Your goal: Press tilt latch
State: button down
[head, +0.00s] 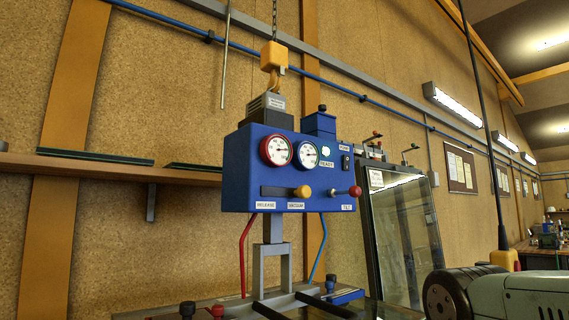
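A blue vacuum lifter box (285,178) hangs from a yellow hook (273,57) on a chain in the head view. At its lower right front, a short lever with a dark red knob (355,191) sits above a label that reads TILT (347,208); I take this as the tilt latch. Left of it is a yellow knob (303,191) on a slide, above RELEASE and VACUUM labels. Nothing touches the latch. My gripper is not in view.
Below the box is a grey frame (287,263) with dark bars, with red and blue hoses beside it. Glass panes (400,240) lean behind at the right. A wall shelf (110,170) is at the left.

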aim_at(354, 191)
jog(key=z, duration=0.7)
jog(key=k, duration=0.7)
jog(key=u, duration=0.55)
